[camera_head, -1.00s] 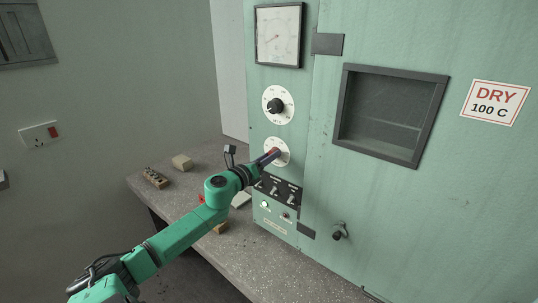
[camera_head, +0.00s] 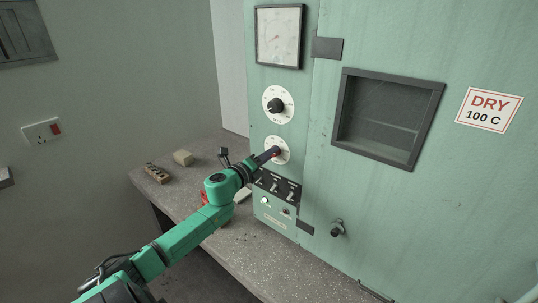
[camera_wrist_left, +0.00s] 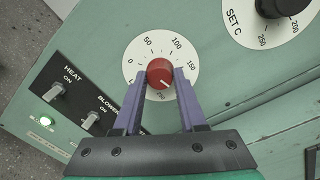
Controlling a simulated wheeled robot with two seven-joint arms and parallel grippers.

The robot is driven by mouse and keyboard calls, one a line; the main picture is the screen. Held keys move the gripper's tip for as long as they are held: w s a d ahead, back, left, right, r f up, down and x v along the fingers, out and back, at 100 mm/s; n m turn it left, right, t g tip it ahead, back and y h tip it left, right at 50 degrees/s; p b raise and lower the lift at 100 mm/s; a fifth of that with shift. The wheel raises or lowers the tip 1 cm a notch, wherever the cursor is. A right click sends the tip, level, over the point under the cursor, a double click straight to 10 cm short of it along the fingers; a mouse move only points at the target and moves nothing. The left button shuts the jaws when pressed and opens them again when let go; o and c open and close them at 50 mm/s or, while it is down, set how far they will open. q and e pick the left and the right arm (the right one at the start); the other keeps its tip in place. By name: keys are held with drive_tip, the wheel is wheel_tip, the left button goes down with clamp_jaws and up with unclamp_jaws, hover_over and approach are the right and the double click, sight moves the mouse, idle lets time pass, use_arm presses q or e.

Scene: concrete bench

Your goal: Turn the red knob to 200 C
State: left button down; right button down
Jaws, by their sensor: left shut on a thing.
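The red knob (camera_wrist_left: 160,73) sits at the middle of a round white dial (camera_wrist_left: 132,52), which also shows in the head view (camera_head: 283,144). The dial reads 0, 50 and 100 along its upper side; other marks are partly hidden by my fingers. A white pointer line on the knob points toward the lower right in the wrist view, between the fingers. My left gripper (camera_wrist_left: 160,78) is shut on the knob, one finger on each side. In the head view the left gripper (camera_head: 272,154) reaches the dial from the left. My right gripper is not in view.
A black SET C knob (camera_head: 275,105) is above on the same panel. A switch panel (camera_head: 277,187) with HEAT and BLOWER switches lies just below the dial. A green lamp (camera_wrist_left: 49,122) is lit.

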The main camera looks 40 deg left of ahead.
use_arm(q)
drive_tip(key=shift+c, duration=2.3)
unclamp_jaws()
drive_tip(key=s+b, duration=0.2)
drive_tip(key=s, duration=1.2)
drive_tip(key=shift+s+d+r, duration=0.25)
drive_tip(key=shift+s+d, duration=0.05)
drive_tip(key=shift+d, duration=0.1)
drive_tip(key=shift+a+f, duration=0.1)
drive_tip(key=shift+f, duration=0.05)
